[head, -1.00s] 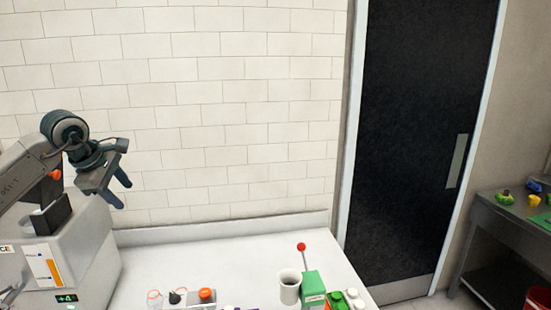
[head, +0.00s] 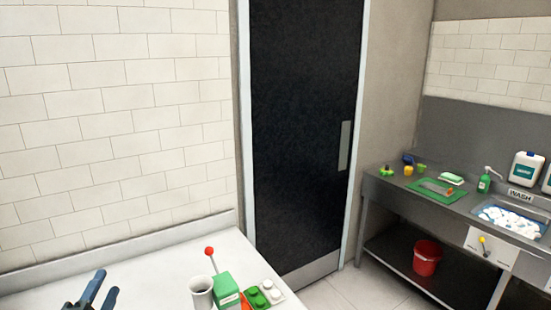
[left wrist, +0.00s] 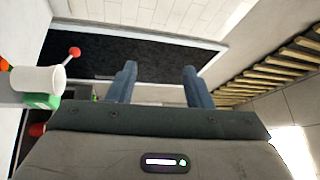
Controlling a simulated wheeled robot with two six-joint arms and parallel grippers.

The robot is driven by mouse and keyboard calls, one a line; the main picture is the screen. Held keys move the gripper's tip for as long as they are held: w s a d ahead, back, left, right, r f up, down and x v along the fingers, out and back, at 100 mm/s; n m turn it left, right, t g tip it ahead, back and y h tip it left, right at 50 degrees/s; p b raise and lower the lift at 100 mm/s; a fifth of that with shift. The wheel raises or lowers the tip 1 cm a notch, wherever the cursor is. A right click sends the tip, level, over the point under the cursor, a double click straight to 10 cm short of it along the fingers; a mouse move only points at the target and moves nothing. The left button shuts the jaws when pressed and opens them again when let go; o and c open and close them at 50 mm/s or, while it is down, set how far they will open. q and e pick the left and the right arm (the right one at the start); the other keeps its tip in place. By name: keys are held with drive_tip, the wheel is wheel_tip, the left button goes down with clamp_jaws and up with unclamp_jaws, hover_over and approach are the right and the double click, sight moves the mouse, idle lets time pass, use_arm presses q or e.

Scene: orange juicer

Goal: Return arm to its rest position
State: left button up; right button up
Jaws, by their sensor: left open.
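My left gripper (head: 97,292) shows at the bottom left of the head view, above the white counter. Its two blue-grey fingers are apart with nothing between them. The left wrist view shows the same open fingers (left wrist: 157,84), with the dark door beyond them. My right gripper is in neither view.
A white cup (head: 201,293), a green box (head: 224,287) with a red-ball lever (head: 209,252) and a tray of green and white pieces (head: 270,294) stand on the counter (head: 150,262). A dark door (head: 295,140) and a steel sink table (head: 395,196) with a red bucket (head: 427,258) are to the right.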

use_arm(q)
drive_tip(key=s+f+n+g+y, duration=0.3)
drive_tip(key=s+f+n+g, duration=0.25)
drive_tip(key=f+n, duration=0.35)
drive_tip(key=s+d+f+n+g+h, duration=0.25)
drive_tip(key=s+d+f+g, duration=0.2)
drive_tip(key=s+f, duration=0.45)
drive_tip(key=s+d+f+n+g+h, duration=0.1)
drive_tip(key=s+d+f+n+g, duration=0.4)
drive_tip(key=s, duration=0.6)
drive_tip(key=a+f+g+b, duration=0.3)
drive_tip(key=f+b, duration=0.5)
drive_tip(key=f, duration=3)
drive_tip(key=s+a+f+b, duration=0.1)
drive_tip(key=s+f+b, duration=0.2)
drive_tip(key=s+f, duration=0.6)
drive_tip(key=s+f+g+b, duration=0.1)
drive_tip(key=s+f+b, duration=0.2)
drive_tip(key=s+f, duration=0.7)
wheel_tip(320, 180, down, 9)
drive_tip(key=shift+s+a+r+m, duration=0.15)
drive_tip(key=shift+s+a+m, duration=0.1)
drive_tip(key=shift+a+m, duration=0.15)
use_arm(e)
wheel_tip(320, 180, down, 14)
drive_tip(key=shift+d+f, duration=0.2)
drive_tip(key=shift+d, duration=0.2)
